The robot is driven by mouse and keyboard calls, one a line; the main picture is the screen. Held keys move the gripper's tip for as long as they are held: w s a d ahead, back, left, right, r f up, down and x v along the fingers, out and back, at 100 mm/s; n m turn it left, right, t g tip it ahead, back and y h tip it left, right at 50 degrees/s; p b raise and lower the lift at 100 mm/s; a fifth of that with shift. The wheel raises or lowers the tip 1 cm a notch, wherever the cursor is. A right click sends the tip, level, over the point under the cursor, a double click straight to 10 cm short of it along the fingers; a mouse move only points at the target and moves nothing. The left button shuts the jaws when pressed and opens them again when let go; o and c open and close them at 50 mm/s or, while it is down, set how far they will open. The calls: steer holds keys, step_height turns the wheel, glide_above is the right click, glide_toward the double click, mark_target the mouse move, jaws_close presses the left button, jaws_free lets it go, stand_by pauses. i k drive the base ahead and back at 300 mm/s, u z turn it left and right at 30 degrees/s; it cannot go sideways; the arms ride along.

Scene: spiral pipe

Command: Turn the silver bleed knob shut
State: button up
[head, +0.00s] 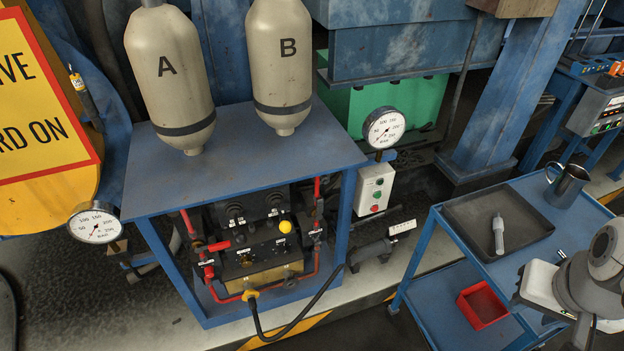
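A black valve block (258,250) with red pipes stands under the blue bench, between its legs. It has a yellow ball knob (285,227), a red lever (218,246) on its left and small round knobs on its front. The silver bleed knob is too small to pick out with certainty among these fittings. Grey links of my arm (590,275) show at the right edge, above the blue cart and well away from the block. I cannot make out my gripper's fingers.
The blue bench (290,160) carries tanks A (170,80) and B (281,65) and overhangs the block. A black hose (300,318) loops in front. A blue cart (455,245) holds a tray (462,212) and jug (567,185). Floor shows between bench and cart.

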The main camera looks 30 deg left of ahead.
mark_target(316, 239)
steer(key=u, duration=0.55)
steer(key=k, duration=0.1)
steer(key=u, duration=2.65)
steer(key=k, duration=0.85)
steer(key=z, duration=1.2)
steer(key=i, duration=1)
steer(key=u, duration=0.15)
